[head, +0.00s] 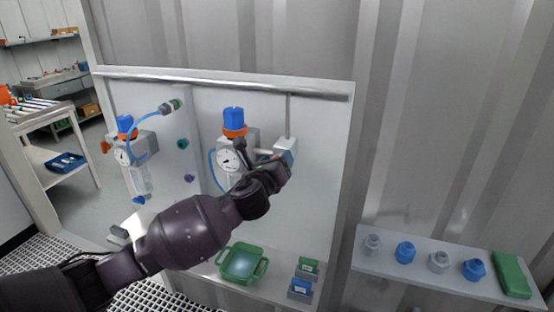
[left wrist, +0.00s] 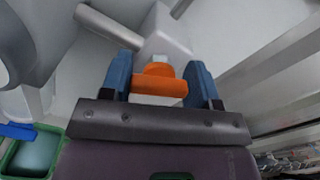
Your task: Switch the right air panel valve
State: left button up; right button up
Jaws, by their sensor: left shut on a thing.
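The right air panel valve is a light grey block (head: 286,146) below a thin vertical pipe on the right of the white panel. In the left wrist view its grey body (left wrist: 168,42) carries an orange handle (left wrist: 160,85). My left gripper (head: 277,163) reaches across the panel to this valve. In the left wrist view its blue-padded fingers (left wrist: 160,76) stand on both sides of the orange handle and are shut on it. In the head view the gripper hides the handle. My right gripper is in neither view.
A right regulator with a blue knob (head: 234,117) and a gauge (head: 229,160) is close left of my gripper. A left regulator (head: 124,123) is farther left. A green tray (head: 241,279) lies below my arm. A shelf (head: 384,265) with fittings is at right.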

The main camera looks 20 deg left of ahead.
pick_arm(q)
jog(key=n, duration=0.5)
jog(key=shift+a+f+n+p, duration=0.1)
jog(key=shift+f+n+p, duration=0.1)
jog(key=shift+n+p, duration=0.1)
jog(key=n, duration=0.5)
jog(key=shift+f+n, duration=0.1)
jog(key=shift+n, duration=0.2)
jog(key=o, duration=0.9)
jog(key=s, duration=0.5)
jog(key=s+b, duration=0.1)
jog(key=s, duration=0.5)
jog(key=shift+a, duration=0.2)
